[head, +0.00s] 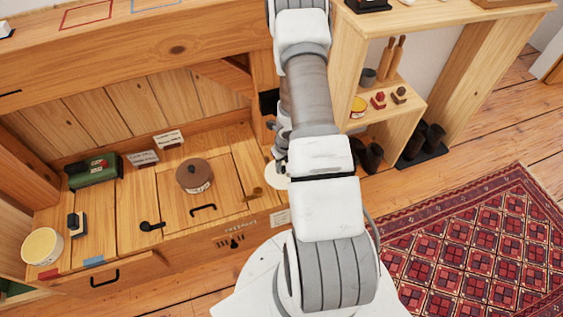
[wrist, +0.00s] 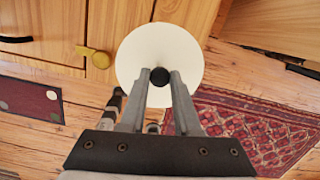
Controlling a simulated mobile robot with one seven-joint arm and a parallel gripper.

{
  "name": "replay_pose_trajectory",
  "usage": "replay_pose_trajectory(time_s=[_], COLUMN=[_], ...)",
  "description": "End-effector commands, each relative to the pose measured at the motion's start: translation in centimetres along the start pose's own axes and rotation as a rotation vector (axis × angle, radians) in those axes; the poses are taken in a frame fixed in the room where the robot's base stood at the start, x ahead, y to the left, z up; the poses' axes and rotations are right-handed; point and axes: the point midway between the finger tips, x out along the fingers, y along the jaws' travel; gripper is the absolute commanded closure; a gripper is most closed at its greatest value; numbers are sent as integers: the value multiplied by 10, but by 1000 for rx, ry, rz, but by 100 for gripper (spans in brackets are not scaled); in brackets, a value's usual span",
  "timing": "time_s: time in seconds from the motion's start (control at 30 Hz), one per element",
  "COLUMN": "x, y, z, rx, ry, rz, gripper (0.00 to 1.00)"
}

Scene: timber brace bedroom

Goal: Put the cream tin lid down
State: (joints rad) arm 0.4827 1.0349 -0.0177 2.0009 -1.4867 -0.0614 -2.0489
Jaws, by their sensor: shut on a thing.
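The cream tin lid (wrist: 160,48) is a round pale disc with a black knob. In the wrist view my gripper (wrist: 161,77) is shut on the knob, with the disc beyond the fingertips. In the head view the lid (head: 276,176) shows at the right end of the wooden bench top, partly hidden by my arm. My gripper (head: 281,157) is mostly hidden there too. I cannot tell how high the lid is above the surface. A round cream tin (head: 42,247) stands at the left front of the bench top.
A brown-lidded pot (head: 195,176) stands mid-bench. A green box (head: 93,171), a black-and-tan block (head: 76,224), a black pipe-shaped thing (head: 152,227) and small cards (head: 168,139) are also there. A shelf unit (head: 408,112) stands right, and a red rug (head: 480,245) lies on the floor.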

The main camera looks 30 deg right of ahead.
Motion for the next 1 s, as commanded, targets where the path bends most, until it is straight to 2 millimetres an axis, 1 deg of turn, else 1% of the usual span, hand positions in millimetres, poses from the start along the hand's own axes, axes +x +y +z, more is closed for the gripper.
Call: replay_pose_trajectory(time_s=[0.03, 0.3, 0.5, 0.67, 0.9, 1.0], x=[-4, 15, 24, 31, 66, 69], y=[-1, -9, -12, -13, -12, -13], z=[5, 24, 32, 32, 28, 29], rx=[1, 2, 2, 2, 0, 1], ry=[1, -3, -2, 0, 0, -2], rz=[1, 0, 1, 0, 1, 0], gripper=[100, 100, 100, 100, 100, 100])
